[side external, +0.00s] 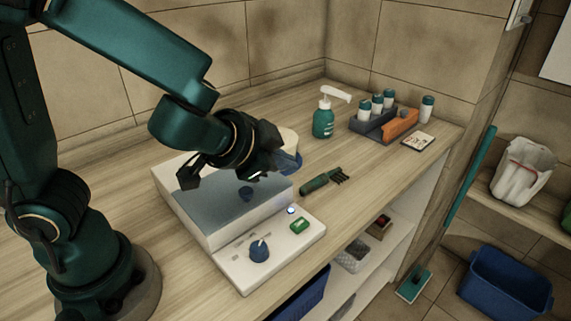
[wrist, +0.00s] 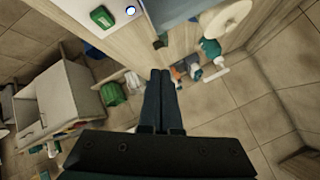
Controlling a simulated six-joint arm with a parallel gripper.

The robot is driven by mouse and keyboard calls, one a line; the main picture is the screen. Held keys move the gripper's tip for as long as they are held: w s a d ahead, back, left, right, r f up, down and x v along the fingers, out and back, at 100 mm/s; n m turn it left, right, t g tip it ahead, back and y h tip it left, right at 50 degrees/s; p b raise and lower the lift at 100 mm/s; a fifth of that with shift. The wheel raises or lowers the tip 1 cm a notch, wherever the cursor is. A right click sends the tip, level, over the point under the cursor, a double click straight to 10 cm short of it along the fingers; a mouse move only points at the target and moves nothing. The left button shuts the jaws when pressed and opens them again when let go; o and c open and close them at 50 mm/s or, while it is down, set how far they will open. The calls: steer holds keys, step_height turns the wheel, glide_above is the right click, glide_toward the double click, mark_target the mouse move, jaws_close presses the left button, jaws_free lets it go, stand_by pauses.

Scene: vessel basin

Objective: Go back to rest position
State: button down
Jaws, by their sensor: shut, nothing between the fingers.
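My gripper (wrist: 160,76) is shut, with its two dark fingers together and nothing between them. In the side view my gripper (side external: 263,164) hangs over the white basin unit (side external: 200,222), above its grey-blue top; its fingertips are hard to make out there. The unit's front panel carries a blue knob (side external: 259,251), a green button (side external: 300,225) and a small lit round button (side external: 291,210). The green button (wrist: 102,16) and lit button (wrist: 130,10) also show in the wrist view.
A cream and blue object (side external: 290,158) is partly hidden behind my gripper. The counter's left is mostly bare. A blue bin (side external: 508,282) is on the floor.

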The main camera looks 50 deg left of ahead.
steer(key=s+a+r+n+g+y, duration=0.2)
steer(key=s+a+r+n, duration=0.2)
steer(key=s+a+n, duration=0.4)
steer(key=s+d+f+m+g+h, duration=0.1)
steer(key=s+d+m+g+h, duration=0.1)
steer(key=s+d, duration=0.3)
steer(key=shift+s+h, duration=0.65)
steer(key=shift+h, duration=0.15)
